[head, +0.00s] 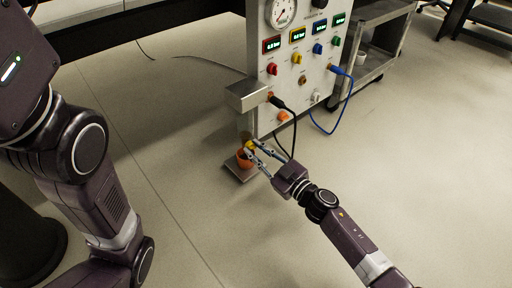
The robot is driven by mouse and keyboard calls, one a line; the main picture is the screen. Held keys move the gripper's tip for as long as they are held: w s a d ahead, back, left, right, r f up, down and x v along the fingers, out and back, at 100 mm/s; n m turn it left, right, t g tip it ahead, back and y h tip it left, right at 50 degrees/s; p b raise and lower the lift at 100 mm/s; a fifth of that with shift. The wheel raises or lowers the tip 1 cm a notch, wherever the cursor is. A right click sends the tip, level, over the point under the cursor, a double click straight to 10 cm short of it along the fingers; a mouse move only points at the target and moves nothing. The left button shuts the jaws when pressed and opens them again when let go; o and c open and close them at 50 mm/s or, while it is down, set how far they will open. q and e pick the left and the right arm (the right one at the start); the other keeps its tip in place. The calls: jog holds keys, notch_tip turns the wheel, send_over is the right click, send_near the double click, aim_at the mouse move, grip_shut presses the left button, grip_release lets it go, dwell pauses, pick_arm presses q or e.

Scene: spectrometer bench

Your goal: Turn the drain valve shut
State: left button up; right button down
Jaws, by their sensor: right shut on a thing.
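My right gripper (254,152) reaches in from the lower right and is shut on a small yellow knob (250,145), which looks like the drain valve. The knob sits low under a grey box (248,94) on the left side of the panel. The fingers partly cover it, so its turned position cannot be told. An orange cup (243,162) stands just below it on a small metal plate (240,174). My left arm comes in at the left, with its gripper out of view.
The upright panel (310,75) carries a gauge (283,12), lit displays and several coloured knobs. A black hose (294,125) hangs close to my right gripper, and a blue hose (335,126) loops further right. A metal cart (375,45) stands behind.

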jog(key=shift+n, duration=1)
jog(key=c, duration=1.7)
grip_release()
jog(key=shift+c, duration=0.2)
jog(key=shift+s+d, duration=0.1)
jog(key=shift+s, duration=0.05)
jog(key=v, duration=1.1)
jog(key=shift+s+d, duration=0.2)
jog(key=shift+s, duration=0.1)
